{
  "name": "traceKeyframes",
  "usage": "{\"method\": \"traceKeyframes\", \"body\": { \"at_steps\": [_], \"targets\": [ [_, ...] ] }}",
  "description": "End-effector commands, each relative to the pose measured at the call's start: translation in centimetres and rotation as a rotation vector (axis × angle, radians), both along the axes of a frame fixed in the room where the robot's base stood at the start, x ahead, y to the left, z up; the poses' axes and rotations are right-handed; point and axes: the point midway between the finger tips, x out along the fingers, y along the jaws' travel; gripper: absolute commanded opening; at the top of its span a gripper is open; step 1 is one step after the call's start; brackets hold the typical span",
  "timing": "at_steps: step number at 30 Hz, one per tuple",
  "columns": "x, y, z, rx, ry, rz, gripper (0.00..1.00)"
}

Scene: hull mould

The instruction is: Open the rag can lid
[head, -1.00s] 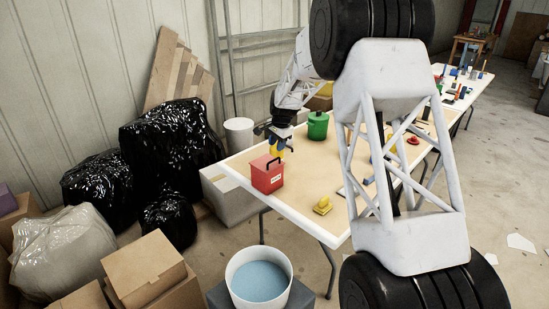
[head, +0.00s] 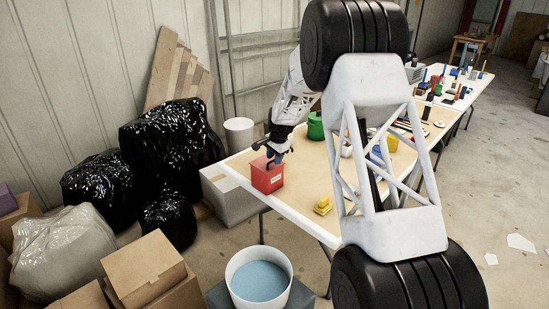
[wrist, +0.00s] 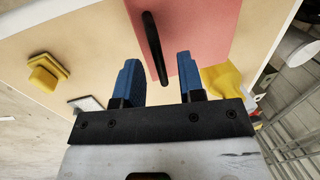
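The rag can (head: 267,180) is a red box with a white label, standing near the left end of the table. Its lid looks down; it shows as a flat red face in the wrist view (wrist: 205,28). A black handle (wrist: 153,45) arches over the lid. My gripper (head: 275,155) is low at the can's top, at its back right side in the head view. In the wrist view my gripper (wrist: 158,68) has its two blue fingers apart, with the handle's near end showing between them. I cannot tell whether the fingers touch the handle.
A yellow item (wrist: 226,82) lies close beside the can. A yellow block (head: 322,206) sits near the table's front edge. A white bucket of blue liquid (head: 258,279) is in front of the table (head: 300,205).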

Motion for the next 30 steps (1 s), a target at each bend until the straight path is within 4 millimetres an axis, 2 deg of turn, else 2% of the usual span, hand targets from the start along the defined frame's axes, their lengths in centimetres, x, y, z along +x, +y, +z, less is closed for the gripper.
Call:
{"method": "traceKeyframes", "body": {
  "at_steps": [2,9,30],
  "targets": [
    [0.0,0.0,0.0,0.0,0.0,0.0,0.36],
    [0.01,-0.01,0.01,0.0,0.0,0.0,0.0],
    [0.43,0.34,0.82,-0.054,0.053,0.001,0.0]
  ]
}}
